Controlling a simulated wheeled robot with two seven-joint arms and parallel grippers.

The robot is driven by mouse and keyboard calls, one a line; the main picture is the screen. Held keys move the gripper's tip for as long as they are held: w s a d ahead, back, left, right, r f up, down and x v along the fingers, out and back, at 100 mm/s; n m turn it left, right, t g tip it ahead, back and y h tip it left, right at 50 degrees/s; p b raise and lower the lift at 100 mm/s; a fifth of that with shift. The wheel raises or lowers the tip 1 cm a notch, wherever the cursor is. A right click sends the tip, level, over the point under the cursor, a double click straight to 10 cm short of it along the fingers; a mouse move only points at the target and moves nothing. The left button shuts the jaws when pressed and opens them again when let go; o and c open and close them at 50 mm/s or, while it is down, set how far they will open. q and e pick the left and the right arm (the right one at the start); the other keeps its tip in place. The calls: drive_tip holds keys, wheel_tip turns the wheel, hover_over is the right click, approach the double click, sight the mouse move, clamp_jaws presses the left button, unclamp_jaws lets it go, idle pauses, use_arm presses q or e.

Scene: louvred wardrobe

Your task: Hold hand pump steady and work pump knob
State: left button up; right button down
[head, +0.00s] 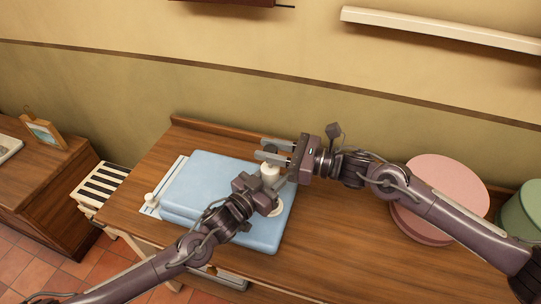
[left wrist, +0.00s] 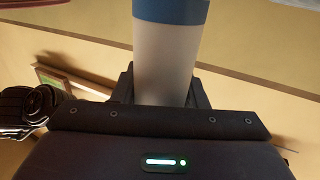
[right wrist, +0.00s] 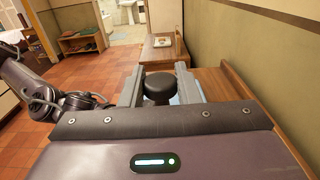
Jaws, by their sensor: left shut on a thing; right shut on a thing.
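The hand pump (head: 270,172) has a pale cylindrical body and stands over the right part of a light blue slab. My left gripper (head: 280,189) is shut around the body from the front left and hides its lower part. In the left wrist view the pale body (left wrist: 165,50) with a blue band fills the space between the fingers. The dark round pump knob (right wrist: 158,88) lies between the two fingers of my right gripper (right wrist: 158,80). In the head view that gripper (head: 262,148) reaches in from the right, shut on the knob at the pump's top.
The blue slab (head: 205,180) lies on a wooden table (head: 345,235). A small white knob-like thing (head: 150,199) is at its left edge. A pink round box (head: 452,180) and a green one (head: 525,210) stand to the right, near my right arm. The wall is close behind.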

drive_tip(key=shift+r, duration=0.9)
drive_tip(key=c, duration=1.1)
unclamp_jaws()
drive_tip(key=shift+f, duration=0.1)
drive_tip(key=v, duration=1.2)
